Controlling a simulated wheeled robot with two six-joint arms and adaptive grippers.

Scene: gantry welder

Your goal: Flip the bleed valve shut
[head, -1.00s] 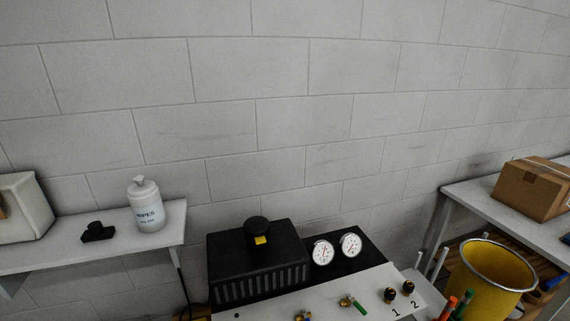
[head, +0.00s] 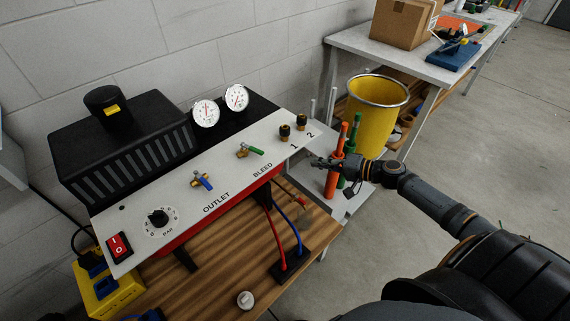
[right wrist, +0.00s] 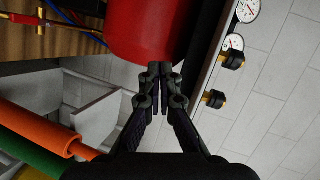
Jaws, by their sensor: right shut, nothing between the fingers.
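The bleed valve is not visible in the right wrist view. My left gripper is out of view.
The outlet valve (head: 202,181) with a blue lever sits left of the bleed valve. Two black-and-brass knobs (head: 293,126) stand near the panel's right end. Orange and green tubes (head: 333,165) rise close to my right gripper, before a yellow bin (head: 375,118). Red and blue hoses hang below the panel.

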